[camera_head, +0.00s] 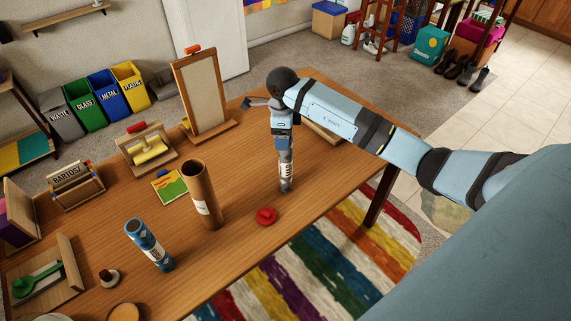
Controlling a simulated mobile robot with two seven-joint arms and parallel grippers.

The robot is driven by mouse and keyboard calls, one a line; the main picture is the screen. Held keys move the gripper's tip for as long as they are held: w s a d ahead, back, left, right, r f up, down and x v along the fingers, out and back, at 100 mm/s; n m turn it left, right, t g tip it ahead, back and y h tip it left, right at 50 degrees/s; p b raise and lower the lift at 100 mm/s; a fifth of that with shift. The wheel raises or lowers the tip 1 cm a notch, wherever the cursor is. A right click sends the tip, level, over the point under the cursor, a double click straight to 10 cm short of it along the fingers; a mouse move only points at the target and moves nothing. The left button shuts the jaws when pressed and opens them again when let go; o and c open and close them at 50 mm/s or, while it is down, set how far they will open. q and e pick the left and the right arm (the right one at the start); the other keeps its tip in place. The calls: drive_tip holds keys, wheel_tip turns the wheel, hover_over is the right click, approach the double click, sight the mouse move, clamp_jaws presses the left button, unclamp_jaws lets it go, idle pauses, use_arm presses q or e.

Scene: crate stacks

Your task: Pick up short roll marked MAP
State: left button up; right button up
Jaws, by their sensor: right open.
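A short grey roll (286,181) with a pale band and dark upright lettering stands on the wooden table; the lettering is too small to read surely. My right gripper (285,152) is pointed down at its top, jaws open; whether it touches the roll cannot be told. A short blue roll (140,235) with a white label stands near the front left; its word is unclear too. A taller brown tube (201,190) with a white label stands between them. I cannot tell which roll reads MAP. My left gripper is not in view.
A red knobbed lid (266,216) lies on the table (235,255) near the front edge. A framed board (205,95), a holder with a yellow roller (150,151) and a yellow-green booklet (170,187) stand or lie behind. A small brown-topped stopper (109,278) is at front left.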

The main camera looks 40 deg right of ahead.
hover_over(286, 166)
drive_tip(key=w, duration=0.2)
drive_tip(key=f, duration=0.4)
drive_tip(key=shift+d+f+p, duration=0.1)
drive_tip(key=shift+d+p, duration=0.2)
drive_tip(key=shift+p, duration=0.05)
drive_tip(key=c, duration=1.3)
